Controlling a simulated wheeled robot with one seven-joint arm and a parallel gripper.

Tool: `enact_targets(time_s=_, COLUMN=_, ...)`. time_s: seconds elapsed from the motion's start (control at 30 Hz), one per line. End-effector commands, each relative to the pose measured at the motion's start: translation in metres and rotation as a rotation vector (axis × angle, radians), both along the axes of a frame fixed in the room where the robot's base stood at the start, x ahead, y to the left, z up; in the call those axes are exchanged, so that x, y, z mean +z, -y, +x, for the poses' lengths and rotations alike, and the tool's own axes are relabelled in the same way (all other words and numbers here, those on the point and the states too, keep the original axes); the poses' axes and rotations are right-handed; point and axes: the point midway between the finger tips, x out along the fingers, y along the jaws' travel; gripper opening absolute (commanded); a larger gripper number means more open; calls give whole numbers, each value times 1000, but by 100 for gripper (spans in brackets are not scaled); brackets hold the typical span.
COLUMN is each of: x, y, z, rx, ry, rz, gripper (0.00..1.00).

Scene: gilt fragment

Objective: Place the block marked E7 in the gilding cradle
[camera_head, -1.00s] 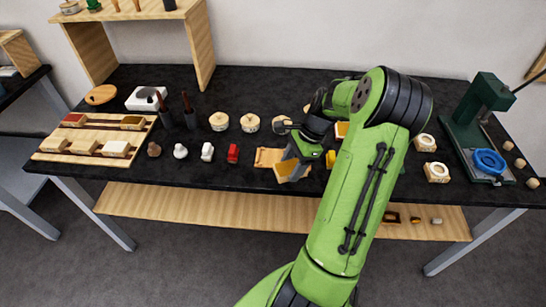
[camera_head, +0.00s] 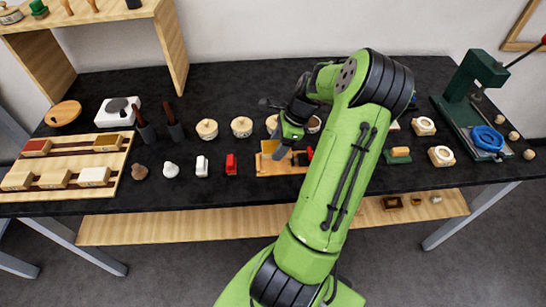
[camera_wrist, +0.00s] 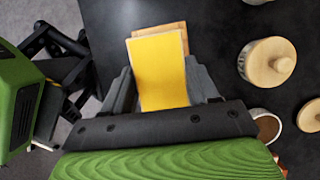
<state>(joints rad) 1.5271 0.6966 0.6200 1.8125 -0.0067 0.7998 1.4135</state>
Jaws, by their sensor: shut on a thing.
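My gripper (camera_wrist: 163,90) is shut on a block with a yellow top face (camera_wrist: 160,68), held between the two grey fingers in the wrist view. No mark is legible on it, so I cannot tell whether it is E7. A pale wooden piece (camera_wrist: 160,30) shows just beyond the block. In the head view my gripper (camera_head: 284,153) is at a low wooden holder (camera_head: 268,167), which looks like the cradle, near the table's front. The arm and fingers hide part of the holder. I cannot tell whether the block touches it.
A red piece (camera_head: 231,164) and a white piece (camera_head: 201,165) stand left of the holder. Lidded round pots (camera_head: 242,127) stand behind. A wooden rack (camera_head: 75,160) lies at the left. A green press (camera_head: 468,110) stands at the right. Bare black tabletop separates these things.

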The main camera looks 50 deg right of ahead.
Motion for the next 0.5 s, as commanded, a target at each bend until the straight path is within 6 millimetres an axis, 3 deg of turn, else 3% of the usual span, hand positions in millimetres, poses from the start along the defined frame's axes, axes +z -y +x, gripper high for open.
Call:
enact_targets(time_s=0.3, x=-51, y=-1, z=1, rx=2, ry=1, rz=1, gripper=28)
enact_targets(time_s=0.5, x=-51, y=0, z=1, rx=2, ry=1, rz=-2, gripper=28)
